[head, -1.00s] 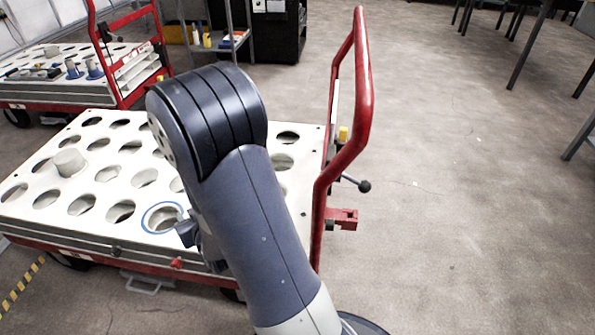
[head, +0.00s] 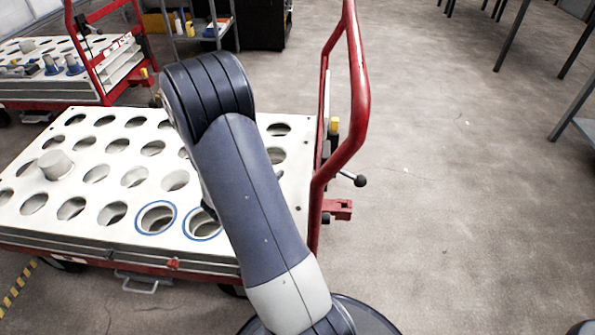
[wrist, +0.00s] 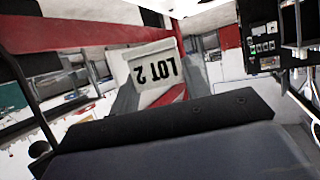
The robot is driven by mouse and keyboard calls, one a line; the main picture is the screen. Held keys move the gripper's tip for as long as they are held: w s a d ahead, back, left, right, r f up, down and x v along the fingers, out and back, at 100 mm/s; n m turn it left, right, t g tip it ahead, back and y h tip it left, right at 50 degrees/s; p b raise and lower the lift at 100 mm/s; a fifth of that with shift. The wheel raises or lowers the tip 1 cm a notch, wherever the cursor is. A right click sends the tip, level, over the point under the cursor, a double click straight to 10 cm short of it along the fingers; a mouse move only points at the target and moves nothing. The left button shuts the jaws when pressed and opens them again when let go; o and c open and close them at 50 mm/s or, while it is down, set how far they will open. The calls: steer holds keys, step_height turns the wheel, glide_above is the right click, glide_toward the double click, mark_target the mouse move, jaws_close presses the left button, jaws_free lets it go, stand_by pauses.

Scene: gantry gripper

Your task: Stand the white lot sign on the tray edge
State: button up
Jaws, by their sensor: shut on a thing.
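The white lot sign (wrist: 152,70) shows in the wrist view, with black "LOT 2" lettering upside down there. My gripper (wrist: 158,88) is shut on it, with grey fingers on either side. In the head view my arm hides both gripper and sign. The white tray (head: 92,222) has rows of round holes and lies on a red cart. Where the sign is relative to the tray edge cannot be told.
A pale cylinder (head: 55,164) stands in the tray at left. Two front holes have blue rims. The cart's red handle (head: 357,90) rises close to the right of my arm. Another loaded cart (head: 50,92) stands at the back left. The floor at right is open.

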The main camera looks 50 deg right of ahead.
mark_target(292, 206)
steer(key=s+d+f+m+g, duration=0.2)
steer(key=s+d+m+g, duration=0.1)
steer(key=s+m+g, duration=0.25)
steer(key=shift+n+h, duration=0.4)
steer(key=shift+n, duration=0.05)
steer(key=f+b, duration=0.1)
steer(key=f, duration=0.2)
steer(key=f+b, duration=0.1)
steer(key=f, duration=0.2)
steer(key=f+b, duration=0.2)
steer(key=f, duration=0.2)
steer(key=shift+s, duration=0.3)
steer(key=shift+f, duration=0.15)
steer(key=o, duration=1)
steer(key=shift+c, duration=0.2)
